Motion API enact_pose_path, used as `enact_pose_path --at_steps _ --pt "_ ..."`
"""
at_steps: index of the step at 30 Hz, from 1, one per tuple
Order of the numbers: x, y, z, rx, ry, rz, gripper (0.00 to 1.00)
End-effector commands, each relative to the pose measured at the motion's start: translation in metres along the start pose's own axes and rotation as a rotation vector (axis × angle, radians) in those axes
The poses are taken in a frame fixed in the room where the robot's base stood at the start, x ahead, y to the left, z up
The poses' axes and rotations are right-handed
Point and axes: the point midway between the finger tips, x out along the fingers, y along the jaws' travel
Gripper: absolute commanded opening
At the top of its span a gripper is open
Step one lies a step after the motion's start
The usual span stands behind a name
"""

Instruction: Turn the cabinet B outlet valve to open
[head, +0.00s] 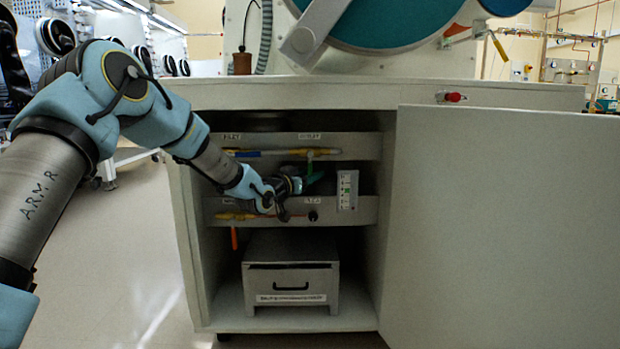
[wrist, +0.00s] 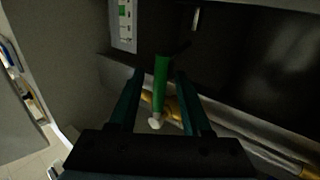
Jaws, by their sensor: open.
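A green valve handle (wrist: 161,78) stands between the two fingers of my gripper (wrist: 160,74) in the wrist view, with a gap on each side. A yellow valve body or pipe (wrist: 172,108) and a pale round knob (wrist: 155,123) show at the handle's lower end. My gripper is open. In the head view my gripper (head: 308,182) reaches into the open cabinet (head: 200,270), between the upper rail and the lower rail. The rail labels are too small to read surely, and my arm hides part of the lower rail.
A white box with green marks (head: 347,190) is close to the right of my gripper. The upper rail (head: 360,146) carries yellow and blue lines. A grey drawer box (head: 291,275) stands below. The open door (head: 500,220) blocks the right side; floor is clear at left.

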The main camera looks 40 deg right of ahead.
Motion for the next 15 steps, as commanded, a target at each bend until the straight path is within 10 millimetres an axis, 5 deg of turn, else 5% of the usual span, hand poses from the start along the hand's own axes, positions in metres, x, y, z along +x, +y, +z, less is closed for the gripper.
enact_pose_path --at_steps 6,15 --pt "0.0 0.0002 -0.0001 0.0 0.0 0.0 0.46" --pt "-0.0001 0.0001 0.0 0.0 0.0 0.0 0.12"
